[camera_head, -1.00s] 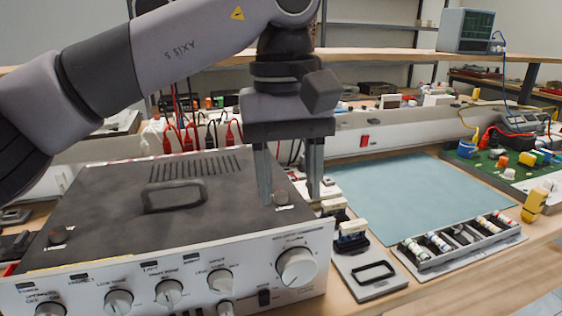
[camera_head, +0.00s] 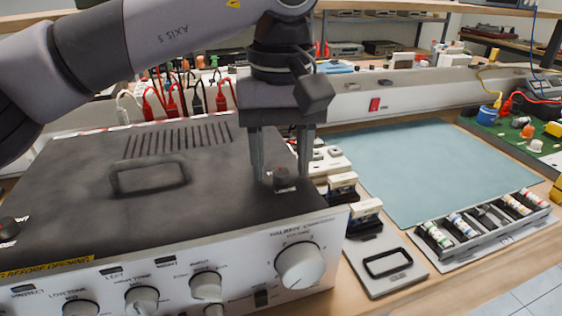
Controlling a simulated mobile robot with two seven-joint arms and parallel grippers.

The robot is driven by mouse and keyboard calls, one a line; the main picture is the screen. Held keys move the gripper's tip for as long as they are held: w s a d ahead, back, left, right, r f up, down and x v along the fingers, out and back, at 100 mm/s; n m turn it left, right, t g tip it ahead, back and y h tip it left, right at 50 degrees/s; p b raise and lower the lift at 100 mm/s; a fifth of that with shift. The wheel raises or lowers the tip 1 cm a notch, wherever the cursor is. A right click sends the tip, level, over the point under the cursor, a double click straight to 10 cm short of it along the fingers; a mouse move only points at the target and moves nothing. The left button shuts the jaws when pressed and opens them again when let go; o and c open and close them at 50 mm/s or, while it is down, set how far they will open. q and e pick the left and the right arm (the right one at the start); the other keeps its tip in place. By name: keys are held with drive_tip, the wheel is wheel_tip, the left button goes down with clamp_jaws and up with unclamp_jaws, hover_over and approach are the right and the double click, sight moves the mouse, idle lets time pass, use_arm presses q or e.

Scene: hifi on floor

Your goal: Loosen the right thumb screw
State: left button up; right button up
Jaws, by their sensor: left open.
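The hi-fi amplifier (camera_head: 215,205) has a dark top with a handle and vent slots, and a silver front with knobs. The right thumb screw (camera_head: 282,180) is a small dark knob near the right edge of its top. The left thumb screw (camera_head: 9,228) shows at the far left edge of the picture. My left gripper (camera_head: 281,176) points down with its fingers apart, one on each side of the right thumb screw. It is open, and I cannot tell whether a finger touches the screw. My right gripper is not in view.
Right of the amplifier are a grey tray with a black frame (camera_head: 388,262), small white and black modules (camera_head: 343,186), and a parts rack (camera_head: 482,230). A blue-green mat (camera_head: 425,165) lies clear. Red and black cable plugs (camera_head: 172,100) hang behind the amplifier.

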use_arm(q)
drive_tip(key=shift+f, duration=0.25)
drive_tip(key=shift+c, duration=0.4)
clamp_jaws()
